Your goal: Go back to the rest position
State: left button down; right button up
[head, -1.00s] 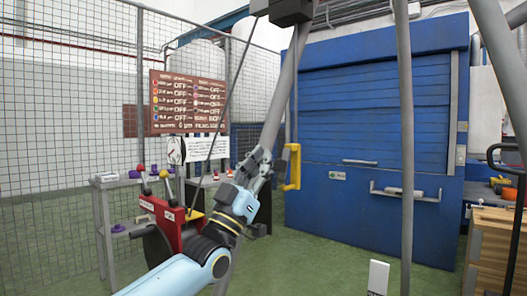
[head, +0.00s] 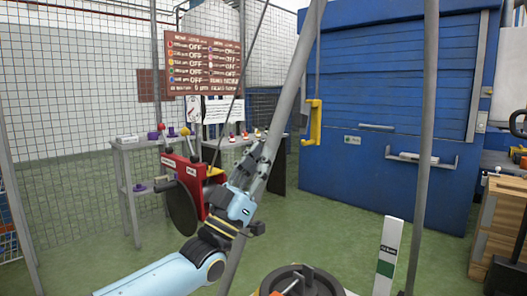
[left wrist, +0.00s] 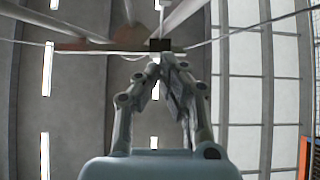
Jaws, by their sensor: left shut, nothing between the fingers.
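My left gripper (head: 256,160) is raised in front of me at the middle of the head view, on my pale blue arm. Its dark fingers point up and overlap a slanted grey pole in the picture; I cannot tell whether they touch it. In the left wrist view the gripper (left wrist: 168,62) has its fingers together at the tips with nothing between them, pointing up towards the ceiling. My right gripper is in neither view.
A red lever box (head: 186,182) with coloured knobs stands behind my left arm. A blue cabinet (head: 375,165) with a yellow handle (head: 313,122) is behind. A dark wheel (head: 300,282) and white-green post (head: 387,255) are in front. Green floor lies open between.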

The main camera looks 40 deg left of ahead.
pick_arm(q)
jog(key=shift+f, duration=0.1)
dwell(0.4)
jog(key=s+f+n+g+y, duration=0.1)
jog(key=s+f+g, duration=0.3)
jog(key=f, duration=1)
jog(key=s+d+f+g+y, duration=0.1)
jog(key=s+f+g, duration=0.3)
jog(key=f, duration=1.1)
jog(key=s+f+n+g+y, duration=0.15)
jog(key=s+f+g, duration=0.35)
jog(key=f, duration=0.9)
jog(key=s+d+f+g, duration=0.3)
jog(key=s+f+g, duration=0.3)
jog(key=s+f, duration=0.9)
jog(key=s+f+m+g, duration=0.1)
jog(key=s+f+g, duration=0.3)
jog(key=s, duration=0.7)
jog(key=s+d+f+m+g, duration=0.1)
jog(key=s+f+g, duration=0.2)
jog(key=s, duration=0.8)
jog(key=shift+s+d+f+g, duration=0.15)
jog(key=shift+s+f+g, duration=0.2)
jog(key=shift+s+g, duration=0.05)
